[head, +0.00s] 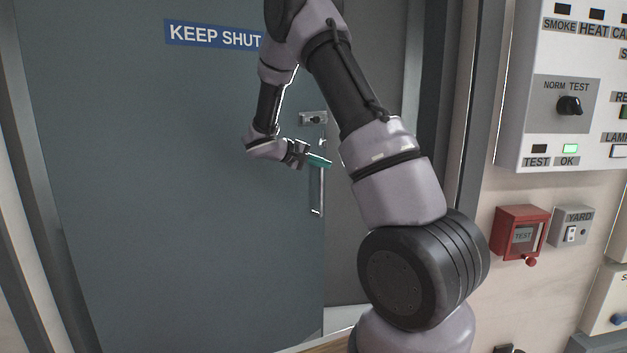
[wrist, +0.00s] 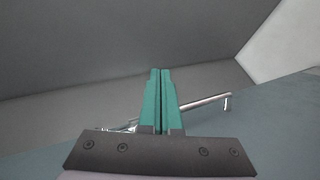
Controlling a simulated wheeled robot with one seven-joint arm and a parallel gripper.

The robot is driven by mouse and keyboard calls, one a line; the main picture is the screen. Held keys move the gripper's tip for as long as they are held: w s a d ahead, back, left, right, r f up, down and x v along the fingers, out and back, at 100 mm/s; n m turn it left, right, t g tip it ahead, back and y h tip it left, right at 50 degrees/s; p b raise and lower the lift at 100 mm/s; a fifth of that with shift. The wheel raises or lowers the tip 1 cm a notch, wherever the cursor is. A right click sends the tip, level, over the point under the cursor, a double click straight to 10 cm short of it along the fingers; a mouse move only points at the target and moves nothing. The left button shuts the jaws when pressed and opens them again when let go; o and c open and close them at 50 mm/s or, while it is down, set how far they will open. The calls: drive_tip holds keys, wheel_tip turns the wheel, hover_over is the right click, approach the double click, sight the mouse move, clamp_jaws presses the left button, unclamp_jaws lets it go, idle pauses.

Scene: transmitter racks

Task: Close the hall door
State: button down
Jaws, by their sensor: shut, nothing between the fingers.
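The hall door (head: 190,210) is a grey-blue panel with a blue KEEP SHUT sign (head: 212,35). It stands ajar, with a gap between its right edge and the frame (head: 470,120). A pull handle (head: 317,192) is upright near that edge, below a lock plate (head: 313,118). My gripper (head: 325,162) has teal fingers, shut and empty, in front of or beside the handle's upper part. In the wrist view, the fingers (wrist: 160,72) are together and the handle bar (wrist: 208,102) shows just behind them, over the door face (wrist: 275,130). I cannot tell whether they touch.
On the right wall hang a white alarm panel (head: 520,130) with a NORM/TEST knob (head: 569,106), a red TEST box (head: 520,232) and a grey YARD switch (head: 571,227). My arm hides part of the gap. A grey surface (head: 345,260) shows beyond the door.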

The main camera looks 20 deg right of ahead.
sight(314, 178)
drive_tip(key=w+a+f+n+t+h, duration=0.1)
drive_tip(key=w+a+f+n+t, duration=0.15)
drive_tip(key=w+f, duration=0.3)
drive_tip(key=w+a+f+n+t+h, duration=0.1)
drive_tip(key=w+a+f+n+t, duration=0.1)
drive_tip(key=w+f+n+t, duration=0.3)
drive_tip(key=w+d, duration=0.2)
drive_tip(key=w+d+m, duration=0.1)
drive_tip(key=w+d, duration=0.1)
drive_tip(key=d, duration=0.1)
drive_tip(key=w+d+m+g, duration=0.1)
drive_tip(key=w+d, duration=0.1)
drive_tip(key=d, duration=0.1)
drive_tip(key=shift+d+r, duration=0.1)
drive_tip(key=shift+r, duration=0.2)
